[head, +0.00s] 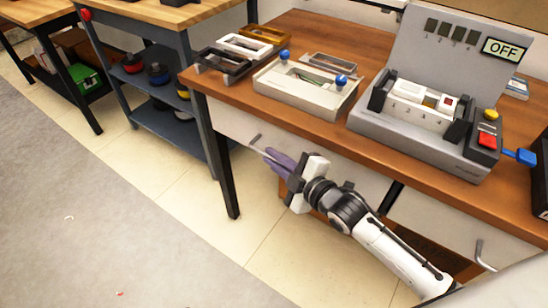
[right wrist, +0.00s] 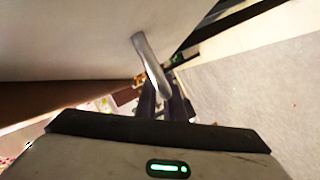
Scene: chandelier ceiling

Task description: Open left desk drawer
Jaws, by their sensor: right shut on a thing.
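The left desk drawer (head: 232,124) has a plain white front just under the front edge of the wooden desk. It looks shut, with no gap that I can make out. Its metal bar handle (head: 255,138) sticks out from the front. My right gripper (head: 276,158) reaches in from the lower right and is shut on the handle's lower part. In the right wrist view the handle (right wrist: 150,62) runs down between the dark fingers (right wrist: 168,103). The fingertips are partly hidden there. My left gripper is not in view.
The wooden desk (head: 310,28) bears a grey device with an OFF display (head: 503,48), a light fixture with blue knobs (head: 305,88) and several trays. A second handle (head: 482,256) is at the lower right. A black desk leg (head: 222,165) stands left of my gripper. Open floor (head: 110,220) lies in front.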

